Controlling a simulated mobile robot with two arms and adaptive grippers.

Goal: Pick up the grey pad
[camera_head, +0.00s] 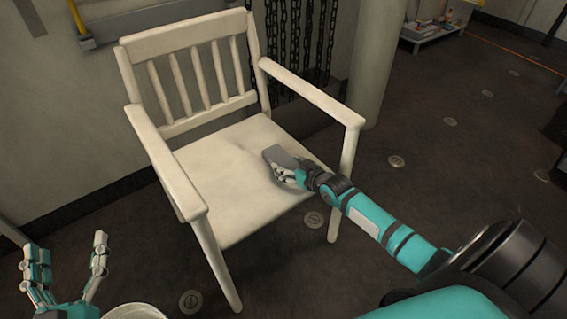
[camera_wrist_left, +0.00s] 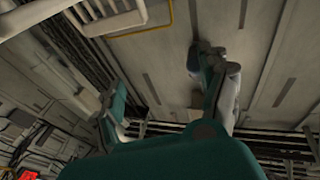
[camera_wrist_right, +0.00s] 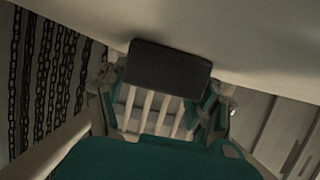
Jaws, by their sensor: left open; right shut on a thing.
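The grey pad (camera_head: 281,157) is at the right part of the white chair's seat (camera_head: 225,168) in the head view. My right gripper (camera_head: 289,170) is shut on the pad. In the right wrist view the pad (camera_wrist_right: 168,68) looks like a dark block between the fingers of my right gripper (camera_wrist_right: 165,95). Whether the pad touches the seat is hard to tell. My left gripper (camera_head: 68,262) is open and empty at the lower left, in front of the chair and away from it. In the left wrist view its fingers (camera_wrist_left: 160,95) are spread with nothing between them.
The chair has a slatted back and two armrests; the right armrest (camera_head: 312,92) is close to my right arm. A pale round rim (camera_head: 133,312) shows at the bottom edge. Chains (camera_head: 300,40) and a column (camera_head: 377,55) stand behind. The floor at right is mostly clear.

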